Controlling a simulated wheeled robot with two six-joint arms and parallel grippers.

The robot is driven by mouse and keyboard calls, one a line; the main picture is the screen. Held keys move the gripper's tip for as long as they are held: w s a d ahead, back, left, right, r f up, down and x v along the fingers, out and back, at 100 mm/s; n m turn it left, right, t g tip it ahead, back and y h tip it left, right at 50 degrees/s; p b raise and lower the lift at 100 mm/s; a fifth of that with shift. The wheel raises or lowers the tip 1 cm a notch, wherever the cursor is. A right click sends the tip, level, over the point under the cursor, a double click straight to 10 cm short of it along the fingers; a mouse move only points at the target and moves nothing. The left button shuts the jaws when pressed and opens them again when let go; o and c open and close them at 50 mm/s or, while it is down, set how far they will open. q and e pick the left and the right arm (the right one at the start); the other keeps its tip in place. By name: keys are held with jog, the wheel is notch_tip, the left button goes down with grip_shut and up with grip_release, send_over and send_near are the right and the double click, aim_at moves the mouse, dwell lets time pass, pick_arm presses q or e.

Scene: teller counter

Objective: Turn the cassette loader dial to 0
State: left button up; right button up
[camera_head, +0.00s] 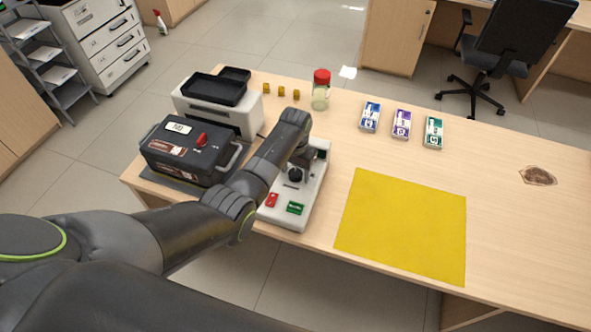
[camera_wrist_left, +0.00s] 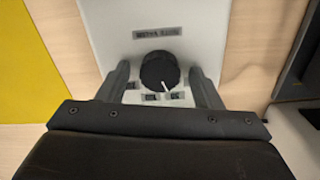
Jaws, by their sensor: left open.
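The white control panel (camera_head: 311,200) stands on the counter and carries a round black dial (camera_head: 295,174). In the left wrist view the dial (camera_wrist_left: 159,71) has a white pointer line toward the bottom of the picture, slightly right. Small labels sit around it; their marks are too blurred to read. My left gripper (camera_head: 299,163) is over the panel. Its fingers are open, one on each side of the dial, with visible gaps. The panel also shows a red button (camera_head: 272,200) and a green button (camera_head: 295,208). My right gripper is out of view.
Left of the panel are a dark cassette box (camera_head: 190,150) with a red knob and a white machine with black trays (camera_head: 214,88). A red-lidded jar (camera_head: 320,90) stands behind. A yellow mat (camera_head: 402,225) lies to the right; banknote bundles (camera_head: 401,123) lie beyond it.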

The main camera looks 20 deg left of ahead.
pick_arm(q)
jog(key=c, duration=1)
jog(key=shift+r+n+p, duration=0.15)
jog(key=shift+n+p, duration=1.1)
jog(key=shift+n, duration=0.25)
jog(key=shift+n+p, duration=0.55)
jog(key=shift+n, duration=0.65)
jog(key=shift+n+p, duration=0.45)
jog(key=shift+n, duration=0.75)
